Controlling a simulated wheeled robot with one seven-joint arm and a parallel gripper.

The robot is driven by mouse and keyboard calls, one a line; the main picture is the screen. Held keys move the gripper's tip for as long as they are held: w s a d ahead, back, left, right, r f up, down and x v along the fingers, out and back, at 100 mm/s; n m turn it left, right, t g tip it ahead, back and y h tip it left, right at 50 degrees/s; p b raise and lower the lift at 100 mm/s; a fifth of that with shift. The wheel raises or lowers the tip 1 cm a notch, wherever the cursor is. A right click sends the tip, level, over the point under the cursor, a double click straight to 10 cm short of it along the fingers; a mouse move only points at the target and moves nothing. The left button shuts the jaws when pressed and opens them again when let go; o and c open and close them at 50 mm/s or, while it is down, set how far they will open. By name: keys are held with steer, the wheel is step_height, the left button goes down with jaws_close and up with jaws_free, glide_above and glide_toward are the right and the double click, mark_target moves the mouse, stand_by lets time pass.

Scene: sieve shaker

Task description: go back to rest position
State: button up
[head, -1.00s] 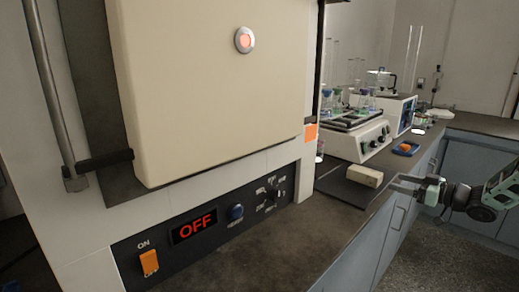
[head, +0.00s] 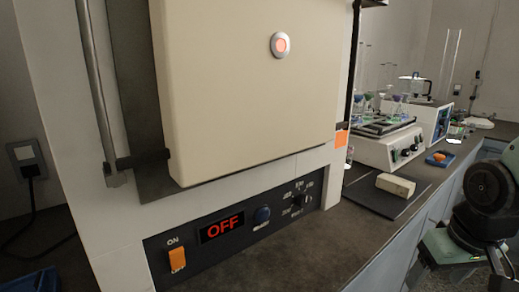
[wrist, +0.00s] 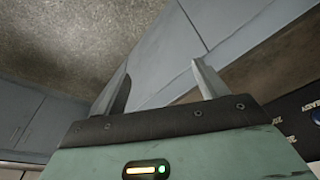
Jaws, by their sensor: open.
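My gripper (wrist: 157,85) shows in the wrist view with its two fingers spread apart and nothing between them. Beyond the fingers are the grey cabinet fronts and the floor. In the head view a dark joint and green link of my arm stand at the right edge, in front of the counter; the fingers do not show clearly there.
A large oven-like machine (head: 245,100) with an OFF display (head: 222,227) fills the left. The counter front is clear.

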steer(key=s+a+r+n+g, duration=0.1)
steer(key=s+a+n, duration=0.3)
steer(key=s+a, duration=0.3)
steer(key=s+a+r+n+g, duration=0.1)
steer(key=s+a+n, duration=0.25)
steer(key=a, duration=0.65)
step_height(320, 180, up, 13)
steer(key=s+p, duration=0.1)
steer(key=p, duration=1.2)
steer(key=shift+s+a+r, duration=0.15)
steer(key=shift+s+r, duration=0.05)
steer(key=shift+s, duration=0.2)
